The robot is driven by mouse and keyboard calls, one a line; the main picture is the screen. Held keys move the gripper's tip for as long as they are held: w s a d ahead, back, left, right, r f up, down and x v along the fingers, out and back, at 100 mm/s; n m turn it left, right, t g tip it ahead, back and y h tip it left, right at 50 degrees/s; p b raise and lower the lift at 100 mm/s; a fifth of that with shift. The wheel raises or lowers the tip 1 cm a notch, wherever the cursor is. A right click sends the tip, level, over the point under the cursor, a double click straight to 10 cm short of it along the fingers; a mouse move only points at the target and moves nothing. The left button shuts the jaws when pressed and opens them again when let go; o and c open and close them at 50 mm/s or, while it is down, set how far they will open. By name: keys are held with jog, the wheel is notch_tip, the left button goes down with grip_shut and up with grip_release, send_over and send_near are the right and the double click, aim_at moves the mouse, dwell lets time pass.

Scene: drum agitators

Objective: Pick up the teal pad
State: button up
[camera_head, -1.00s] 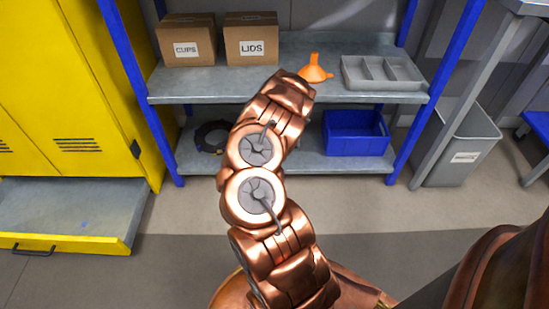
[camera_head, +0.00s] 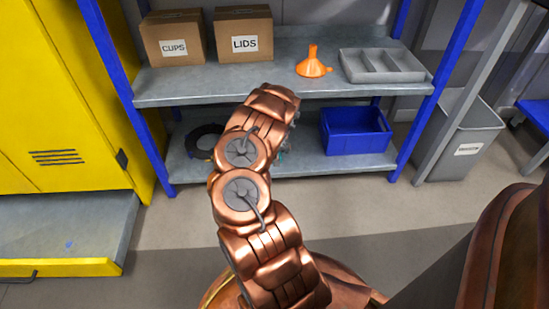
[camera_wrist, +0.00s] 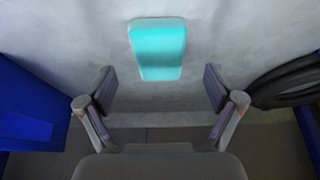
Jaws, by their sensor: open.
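The teal pad (camera_wrist: 158,50) lies on a grey shelf surface in the wrist view, at the top centre. It is a rounded, elongated block. My gripper (camera_wrist: 159,88) is open, with one finger to each side of the picture's middle. The pad shows beyond the fingertips, roughly centred between them, and nothing is held. In the head view my copper arm reaches over the lower shelf and hides the gripper; I cannot make out the pad there.
On the lower shelf (camera_head: 300,167) are a blue bin (camera_head: 355,131) and a dark coil (camera_head: 203,141). The upper shelf (camera_head: 210,85) above holds two cardboard boxes (camera_head: 244,34), an orange funnel (camera_head: 313,64) and a grey divided tray (camera_head: 382,66). A yellow cabinet (camera_head: 70,110) stands left.

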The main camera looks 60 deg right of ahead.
jog(key=shift+b+x, duration=0.75)
jog(key=shift+x, duration=0.4)
jog(key=shift+b+x, duration=0.65)
jog(key=shift+x, duration=0.1)
jog(key=shift+s, duration=0.1)
jog(key=shift+c, duration=0.3)
jog(key=c, duration=1)
jog(key=shift+r, duration=0.1)
